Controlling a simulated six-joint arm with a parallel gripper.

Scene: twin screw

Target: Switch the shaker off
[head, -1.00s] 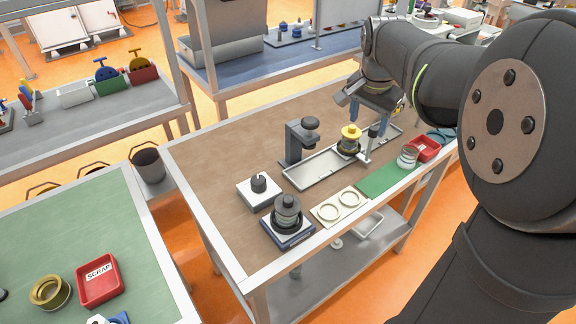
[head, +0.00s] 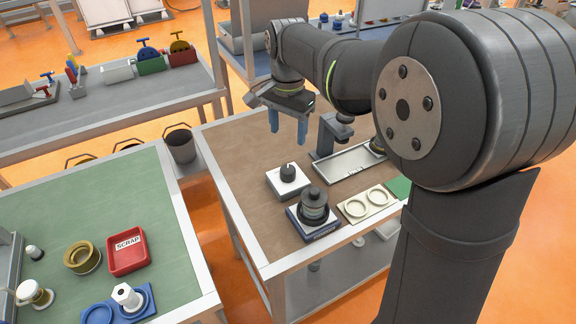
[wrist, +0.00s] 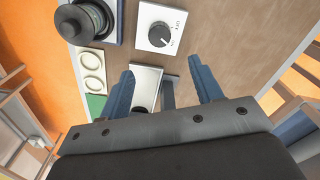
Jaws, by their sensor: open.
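A white box with a black knob (head: 288,173) sits on the brown bench top. The fingers show apart in the wrist view (wrist: 161,70).
A dark stand (head: 325,140) and a metal tray (head: 345,165) are to the right of the box. A cream plate with two rings (head: 366,203) lies right of the shaker. A green table with a red scrap bin (head: 128,252) is at the left. Bench left of the box is clear.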

